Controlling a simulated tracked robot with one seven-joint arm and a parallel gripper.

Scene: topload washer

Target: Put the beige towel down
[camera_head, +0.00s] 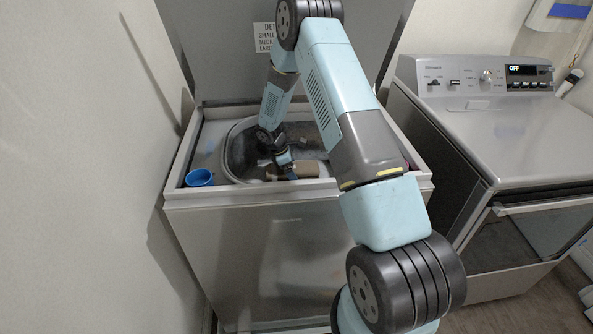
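The washer (270,255) stands open in front of me, its lid raised behind it. My arm reaches down into the round drum (236,150). My gripper (285,172) is low at the drum's near side and looks small and dark. A beige patch, which looks like the beige towel (306,169), lies right beside the gripper inside the drum opening. I cannot tell whether the fingers are closed on it. The drum's lower part and the rest of the towel are hidden by the washer's front rim and the gripper.
A blue cup (199,178) sits on the washer's left top edge. A dryer (500,130) with a display reading OFF stands to the right. A wall is close on the left. The raised lid (225,50) with a printed label stands behind the drum.

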